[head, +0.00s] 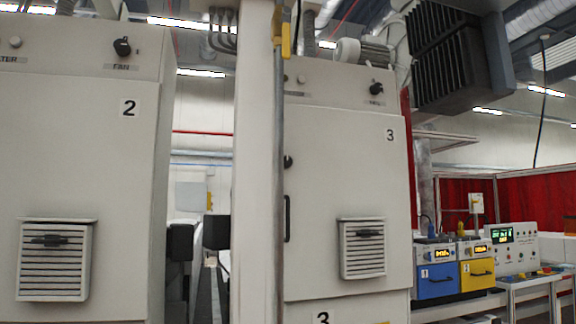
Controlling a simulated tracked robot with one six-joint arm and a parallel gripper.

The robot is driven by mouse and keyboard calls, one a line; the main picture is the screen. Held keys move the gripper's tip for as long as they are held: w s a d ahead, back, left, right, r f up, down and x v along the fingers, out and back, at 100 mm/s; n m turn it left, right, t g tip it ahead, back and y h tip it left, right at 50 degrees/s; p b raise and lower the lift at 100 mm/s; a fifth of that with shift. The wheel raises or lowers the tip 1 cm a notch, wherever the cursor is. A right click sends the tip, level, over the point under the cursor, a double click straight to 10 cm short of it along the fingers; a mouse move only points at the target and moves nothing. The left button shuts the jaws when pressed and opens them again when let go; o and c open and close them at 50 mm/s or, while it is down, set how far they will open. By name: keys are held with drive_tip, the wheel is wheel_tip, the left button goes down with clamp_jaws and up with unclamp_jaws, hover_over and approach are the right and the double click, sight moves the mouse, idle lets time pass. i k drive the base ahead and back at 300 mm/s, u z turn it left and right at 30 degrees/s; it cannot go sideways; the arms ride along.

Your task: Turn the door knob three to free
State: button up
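The door knob three (288,161) is a small black knob on the left edge of the door of the pale grey cabinet marked 3 (345,150). It is small in the head view, and which way it is turned cannot be told. A dark vertical door handle (286,218) sits below it. The cabinet door looks shut. My gripper is not recognisable in this view.
A white column (254,130) and a thin grey pipe (279,180) with a yellow lever (285,38) stand close left of the knob. Cabinet 2 (80,160) fills the left. Dark blocks (215,232) show in the gap. Blue and yellow units (437,280) stand right.

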sight(288, 160)
drive_tip(key=k, duration=1.25)
drive_tip(key=u, duration=0.4)
drive_tip(key=i, duration=1.65)
drive_tip(key=z, duration=0.25)
